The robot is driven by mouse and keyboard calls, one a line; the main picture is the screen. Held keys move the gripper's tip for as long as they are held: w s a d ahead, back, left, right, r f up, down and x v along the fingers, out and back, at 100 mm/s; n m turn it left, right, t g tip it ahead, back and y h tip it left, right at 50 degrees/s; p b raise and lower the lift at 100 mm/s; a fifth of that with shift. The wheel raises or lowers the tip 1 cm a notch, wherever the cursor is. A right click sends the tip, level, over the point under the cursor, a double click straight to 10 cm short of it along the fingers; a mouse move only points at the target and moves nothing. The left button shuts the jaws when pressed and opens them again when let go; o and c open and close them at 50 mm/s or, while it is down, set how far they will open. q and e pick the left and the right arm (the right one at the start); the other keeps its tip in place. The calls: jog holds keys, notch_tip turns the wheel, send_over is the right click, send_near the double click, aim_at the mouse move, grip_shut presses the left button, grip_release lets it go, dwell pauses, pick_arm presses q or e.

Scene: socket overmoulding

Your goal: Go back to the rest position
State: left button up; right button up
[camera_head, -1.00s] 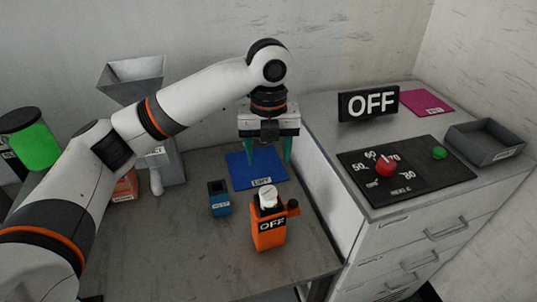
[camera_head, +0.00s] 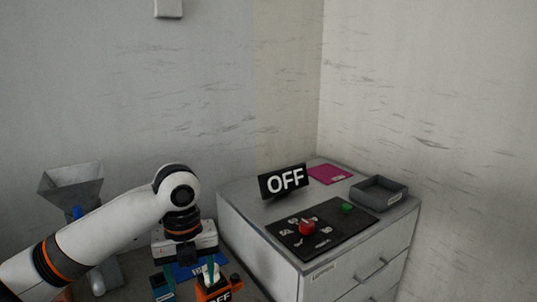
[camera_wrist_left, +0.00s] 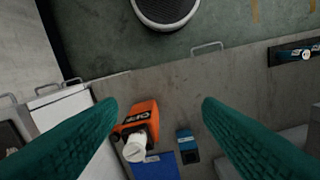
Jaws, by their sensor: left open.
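My left gripper (camera_head: 187,266) is at the lower left of the head view, pointing down with its teal fingers apart. In the left wrist view the two fingers (camera_wrist_left: 159,108) are wide apart with nothing gripped between them. An orange device marked OFF (camera_head: 218,295) with a white top stands below; it also shows between the fingers in the wrist view (camera_wrist_left: 143,108). The blue mat (camera_head: 187,271) is partly hidden behind the fingers. A small blue box (camera_head: 163,289) is beside it, also seen in the wrist view (camera_wrist_left: 187,146). My right gripper is not in view.
A drawer cabinet (camera_head: 258,243) stands right of the table, carrying a black OFF sign (camera_head: 284,181), a control panel (camera_head: 345,231) with red knob and green button, a grey tray (camera_head: 378,195) and a pink mat (camera_head: 329,173). A grey hopper (camera_head: 72,186) stands at left.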

pick_arm(q)
jog(key=s+d+f+n+t+h, duration=0.1)
jog(key=s+d+f+n, duration=0.25)
jog(key=f, duration=0.25)
jog(key=s+d+f+n+h, duration=0.2)
jog(key=s+f+n, duration=0.2)
jog(key=f+n, duration=0.15)
jog(key=s+d+f+n+t+h, duration=0.1)
jog(key=s+d+f+n, duration=0.25)
jog(key=f, duration=0.35)
jog(key=s+a+f+n+t+y, duration=0.1)
jog(key=s+a+f+n+y, duration=0.15)
jog(key=s+a+n, duration=0.6)
jog(key=s+a+f+n+y, duration=0.1)
jog(key=s+a+f+n, duration=0.3)
jog(key=s+a+n, duration=0.4)
notch_tip(320, 180, down, 28)
jog(key=s+d, duration=0.1)
jog(key=d, duration=0.1)
jog(key=s+a+f+g, duration=0.2)
jog(key=s+a+f, duration=0.1)
jog(key=s+f, duration=1.1)
jog(key=shift+s+f, duration=0.2)
jog(key=shift+s, duration=0.75)
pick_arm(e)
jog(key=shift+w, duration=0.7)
